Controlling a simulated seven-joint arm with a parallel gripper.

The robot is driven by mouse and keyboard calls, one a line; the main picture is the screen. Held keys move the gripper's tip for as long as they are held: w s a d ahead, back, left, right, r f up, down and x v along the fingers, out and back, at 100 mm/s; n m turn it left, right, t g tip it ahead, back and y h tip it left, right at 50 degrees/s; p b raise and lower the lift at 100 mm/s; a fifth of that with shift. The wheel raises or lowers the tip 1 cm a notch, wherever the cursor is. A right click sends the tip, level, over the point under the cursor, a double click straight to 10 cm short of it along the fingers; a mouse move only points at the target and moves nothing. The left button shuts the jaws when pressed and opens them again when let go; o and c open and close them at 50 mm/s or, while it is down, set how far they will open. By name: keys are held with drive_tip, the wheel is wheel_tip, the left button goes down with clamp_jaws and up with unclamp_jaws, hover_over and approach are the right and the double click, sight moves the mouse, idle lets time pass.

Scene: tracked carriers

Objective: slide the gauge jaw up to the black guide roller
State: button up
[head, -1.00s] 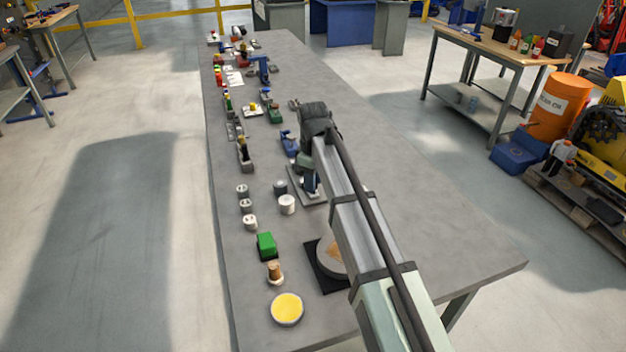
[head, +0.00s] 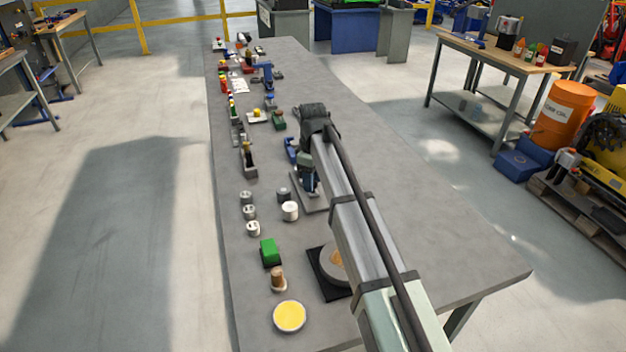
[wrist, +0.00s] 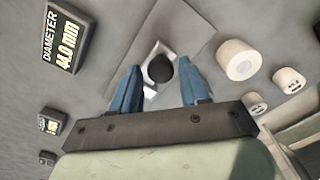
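The gauge's grey base plate (wrist: 185,25) lies below my gripper in the wrist view, and its edge shows in the head view (head: 311,203). A black round roller (wrist: 160,68) stands on it, seen from above between my two blue fingers. A pale block (wrist: 150,91) shows right beside the roller, near the left finger; I cannot tell if it is the gauge jaw or whether it touches the roller. My gripper (wrist: 160,64) is open, with a gap between each fingertip and the roller. In the head view my arm hides most of the gauge.
A display (wrist: 68,38) reading "DIAMETER 44.0 mm" stands left in the wrist view. A white roller (wrist: 239,60) and smaller ones (wrist: 289,80) stand right.

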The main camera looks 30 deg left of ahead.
drive_tip(key=shift+o, duration=1)
drive_tip(key=shift+r, duration=0.15)
wheel_tip(320, 180, up, 14)
drive_tip(key=shift+f, duration=0.25)
idle(0.7)
